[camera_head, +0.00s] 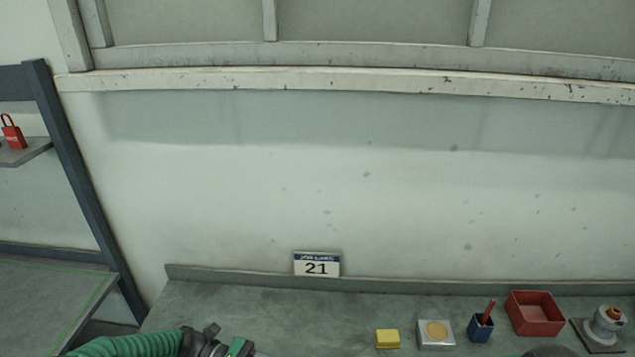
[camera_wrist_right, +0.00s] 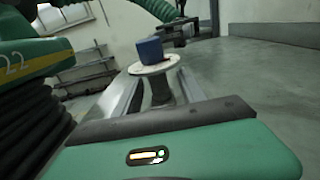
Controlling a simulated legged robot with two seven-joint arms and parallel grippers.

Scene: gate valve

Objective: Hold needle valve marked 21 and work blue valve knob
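In the right wrist view, a blue knob (camera_wrist_right: 150,50) sits above a pale round disc (camera_wrist_right: 155,66) on a short grey stem (camera_wrist_right: 160,88). My right gripper (camera_wrist_right: 155,86) shows its two metal fingers apart, one on each side of the stem. Whether either finger touches the stem I cannot tell. In the head view, a card marked 21 (camera_head: 316,265) stands at the bench's back edge. My left arm shows at the lower left of the head view. My left gripper (camera_wrist_right: 184,31) appears small and dark behind the knob; its fingertips are unclear. No number shows on the valve itself.
On the grey bench (camera_head: 255,310) are a yellow block (camera_head: 387,339), a metal tin (camera_head: 435,334), a blue cup (camera_head: 481,327), a red bin (camera_head: 534,313) and a grey fitting (camera_head: 606,325). A red padlock (camera_head: 12,132) is on a shelf at left. The bench's back left is clear.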

